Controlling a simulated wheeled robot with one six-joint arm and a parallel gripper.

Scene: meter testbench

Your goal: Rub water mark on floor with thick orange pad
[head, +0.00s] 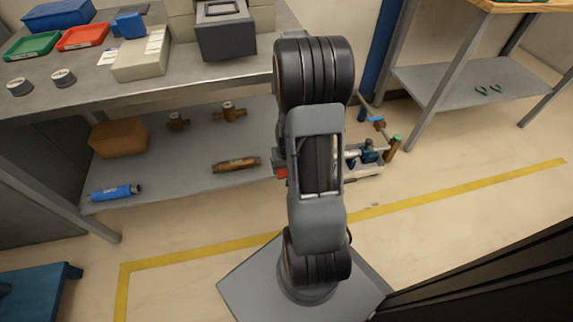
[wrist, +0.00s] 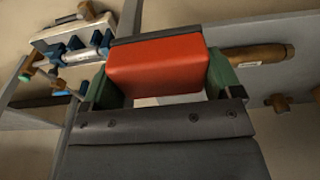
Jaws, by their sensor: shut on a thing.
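The thick orange pad (wrist: 155,68) is a red-orange block in the wrist view. My gripper (wrist: 163,82) is shut on it, with one green fingertip at each side. In the head view my arm hides most of the gripper, and only a small red-orange bit of the pad (head: 281,172) shows left of the arm, near the lower shelf's right end. The floor (head: 450,235) is pale beige. I cannot make out a clear water mark; only a faint small dark spot shows near the yellow line, right of my arm.
The steel bench (head: 190,82) has a lower shelf (head: 190,165) holding a brown box (head: 118,138), a blue cylinder (head: 116,192) and brass fittings (head: 235,164). A pipe assembly (head: 368,155) stands right of my arm. A blue stool (head: 35,290) is bottom left. Floor at right is clear.

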